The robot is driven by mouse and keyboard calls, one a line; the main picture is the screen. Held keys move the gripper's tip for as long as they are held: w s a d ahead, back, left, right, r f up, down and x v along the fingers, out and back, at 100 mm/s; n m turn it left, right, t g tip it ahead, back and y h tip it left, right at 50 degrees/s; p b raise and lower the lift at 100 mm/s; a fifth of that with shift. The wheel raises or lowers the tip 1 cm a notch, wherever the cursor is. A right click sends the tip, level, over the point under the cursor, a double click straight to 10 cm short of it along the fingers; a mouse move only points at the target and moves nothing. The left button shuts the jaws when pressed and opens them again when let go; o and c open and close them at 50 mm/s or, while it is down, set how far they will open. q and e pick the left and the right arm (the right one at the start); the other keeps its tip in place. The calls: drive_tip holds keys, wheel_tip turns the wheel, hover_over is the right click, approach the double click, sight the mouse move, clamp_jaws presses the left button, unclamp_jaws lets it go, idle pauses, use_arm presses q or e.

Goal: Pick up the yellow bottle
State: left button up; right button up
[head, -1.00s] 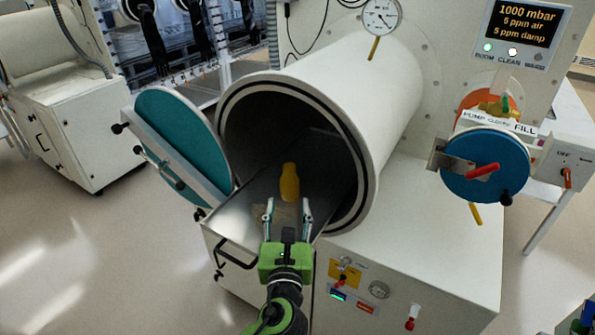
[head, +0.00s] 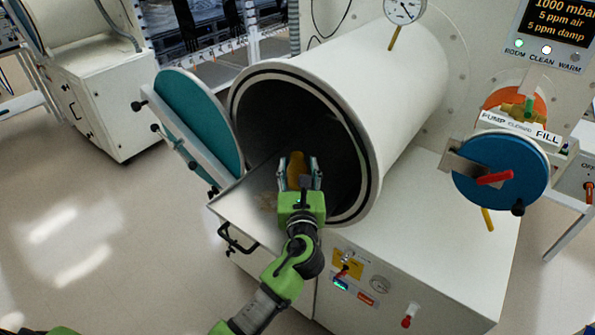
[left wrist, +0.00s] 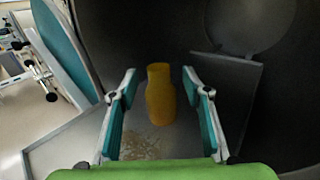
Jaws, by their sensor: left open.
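The yellow bottle (head: 297,166) stands upright on the metal tray (head: 248,206) at the mouth of the big white cylinder chamber (head: 352,95). In the left wrist view the bottle (left wrist: 160,94) is between and slightly beyond the two fingers. My left gripper (head: 298,170) is open around the near side of the bottle; it also shows in the left wrist view (left wrist: 160,102), with a gap on each side of the bottle. The bottle's lower part is hidden by the gripper in the head view. My right gripper is not in view.
The chamber's round teal door (head: 199,118) hangs open on the left. A blue round cover (head: 499,172) with a red handle is on the right. The chamber's dark wall surrounds the tray's far part. Open floor lies at the left.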

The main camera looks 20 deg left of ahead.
sight(297, 160)
use_arm(q)
drive_tip(key=p+x, duration=0.1)
drive_tip(key=x, duration=0.3)
drive_tip(key=shift+s+a+r, duration=0.1)
drive_tip(key=shift+a+r, duration=0.05)
drive_tip(key=shift+w, duration=0.3)
drive_tip(key=shift+c, duration=0.4)
clamp_jaws()
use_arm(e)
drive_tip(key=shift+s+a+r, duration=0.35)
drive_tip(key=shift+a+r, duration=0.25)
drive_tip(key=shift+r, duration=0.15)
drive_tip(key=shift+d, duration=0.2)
